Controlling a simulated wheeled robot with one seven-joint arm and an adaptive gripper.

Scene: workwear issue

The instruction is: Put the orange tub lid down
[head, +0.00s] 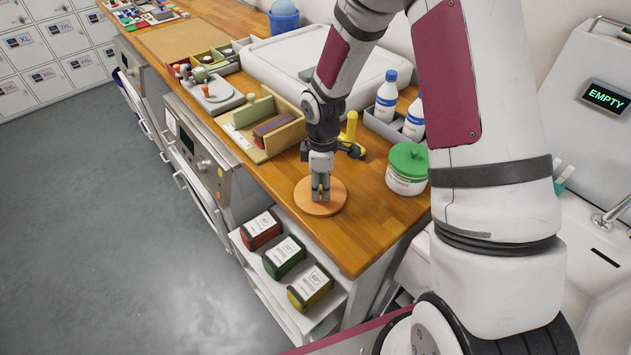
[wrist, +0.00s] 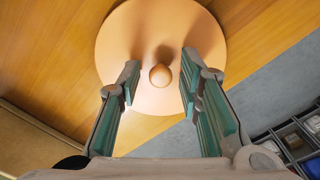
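The orange tub lid (head: 307,208) is a round disc lying flat on the wooden counter, close to its front edge. In the wrist view the lid (wrist: 140,35) shows a small round knob (wrist: 160,75) at its middle. My gripper (head: 320,198) points down over the lid. In the wrist view my gripper (wrist: 158,82) is open, with one finger on each side of the knob and a clear gap to each. The lid's underside is hidden.
A white tub with a green lid (head: 408,160) stands to the right. A yellow and black tool (head: 350,135), bottles (head: 387,97) and a wooden organiser (head: 262,125) stand behind. Boxes (head: 285,257) sit on a shelf below. Counter (head: 360,235) in front of the tub is clear.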

